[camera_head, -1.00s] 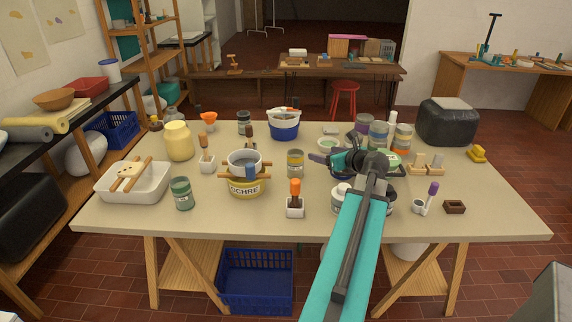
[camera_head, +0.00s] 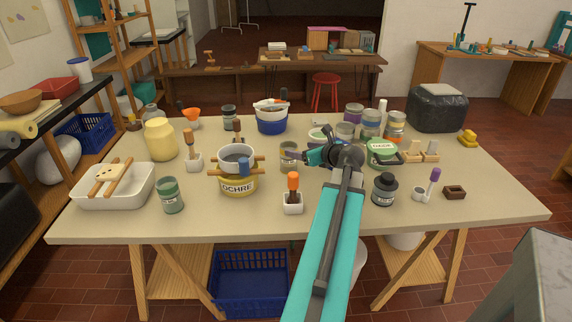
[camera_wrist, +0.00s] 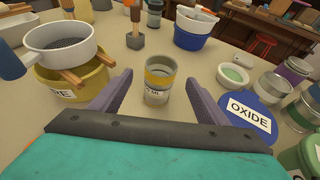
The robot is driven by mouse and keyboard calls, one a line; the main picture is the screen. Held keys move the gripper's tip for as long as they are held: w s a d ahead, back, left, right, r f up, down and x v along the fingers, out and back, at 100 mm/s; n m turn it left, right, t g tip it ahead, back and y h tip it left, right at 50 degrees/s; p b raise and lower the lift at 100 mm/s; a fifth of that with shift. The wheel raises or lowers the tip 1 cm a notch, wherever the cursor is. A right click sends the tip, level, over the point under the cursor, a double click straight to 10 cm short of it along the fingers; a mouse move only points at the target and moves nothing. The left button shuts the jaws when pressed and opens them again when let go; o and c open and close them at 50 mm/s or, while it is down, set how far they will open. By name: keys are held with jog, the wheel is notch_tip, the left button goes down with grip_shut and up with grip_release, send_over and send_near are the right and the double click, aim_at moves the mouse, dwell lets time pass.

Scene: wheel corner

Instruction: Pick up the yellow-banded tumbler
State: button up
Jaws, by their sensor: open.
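The yellow-banded tumbler (camera_head: 289,156) is a small grey cup with a yellow band, upright near the middle of the table. In the wrist view the tumbler (camera_wrist: 157,92) shows between my two purple fingers, with a gap on each side. My gripper (camera_wrist: 159,76) is open and empty, low over the table. In the head view my gripper (camera_head: 308,157) is just right of the tumbler, its fingers pointing left toward it.
The yellow OCHRE can (camera_head: 238,184) with a pot on top stands left of the tumbler. A blue-lidded OXIDE can (camera_wrist: 247,113) sits close to my right finger. An orange-handled brush in a block (camera_head: 292,195) stands in front. Several tins are behind on the right.

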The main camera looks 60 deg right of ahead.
jog(key=b, duration=0.4)
send_near(289, 158)
jog(key=shift+w+d+f, duration=1.1)
jog(key=shift+w+f, duration=0.05)
jog(key=shift+x, duration=4.3)
jog(key=shift+d+x, duration=0.15)
jog(key=shift+x, duration=0.75)
jog(key=shift+d+x, duration=0.15)
jog(key=shift+x, duration=0.7)
jog(key=shift+w+d+f, duration=0.25)
jog(key=shift+w+f, duration=0.05)
jog(key=shift+w, duration=0.3)
jog(key=shift+c, duration=0.5)
jog(key=c, duration=1.2)
